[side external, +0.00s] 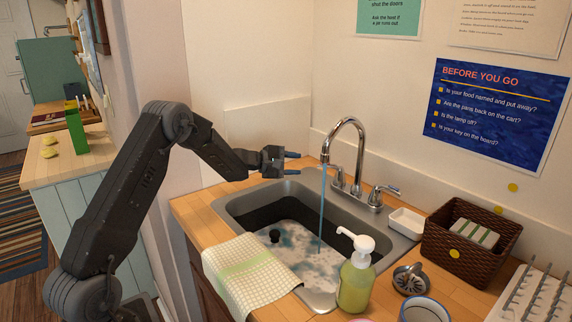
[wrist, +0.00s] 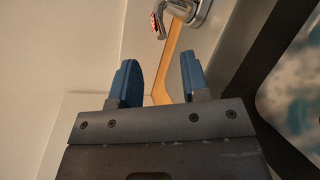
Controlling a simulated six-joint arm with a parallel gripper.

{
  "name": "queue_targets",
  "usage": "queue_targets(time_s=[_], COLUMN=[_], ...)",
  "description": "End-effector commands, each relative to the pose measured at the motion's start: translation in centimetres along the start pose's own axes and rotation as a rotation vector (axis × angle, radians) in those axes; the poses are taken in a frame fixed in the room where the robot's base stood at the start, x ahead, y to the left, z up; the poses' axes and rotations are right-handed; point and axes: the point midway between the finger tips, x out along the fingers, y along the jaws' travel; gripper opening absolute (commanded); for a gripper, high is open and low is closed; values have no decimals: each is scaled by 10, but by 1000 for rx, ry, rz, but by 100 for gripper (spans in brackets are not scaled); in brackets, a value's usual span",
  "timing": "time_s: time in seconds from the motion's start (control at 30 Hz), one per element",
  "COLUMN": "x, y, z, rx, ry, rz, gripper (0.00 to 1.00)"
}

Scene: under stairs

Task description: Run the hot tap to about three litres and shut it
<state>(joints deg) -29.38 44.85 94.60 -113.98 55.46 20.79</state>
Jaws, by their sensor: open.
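A chrome tap (side external: 347,125) with an arched spout stands behind the sink (side external: 232,205). A bluish stream of water (side external: 321,220) runs from it into foamy water (side external: 300,262) in the basin. The left handle (side external: 338,178) is beside the spout base. A handle with a red mark (wrist: 163,20) shows at the top of the wrist view, ahead of the fingertips. The right handle (side external: 383,193) points outward. My gripper (side external: 293,163) is open and empty, left of the spout and apart from the handles. Its blue fingers also show in the wrist view (wrist: 158,68).
A checked cloth (side external: 243,275) hangs over the front edge of the sink. A wall is close behind my gripper.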

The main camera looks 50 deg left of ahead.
Motion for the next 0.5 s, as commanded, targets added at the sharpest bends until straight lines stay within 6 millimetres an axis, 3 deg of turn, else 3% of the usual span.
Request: queue_targets(time_s=[0.2, 0.5], x=[-24, -27], y=[0, 0], z=[0, 0], rx=[1, 1], ry=[1, -1], rz=[0, 0], gripper=[42, 42])
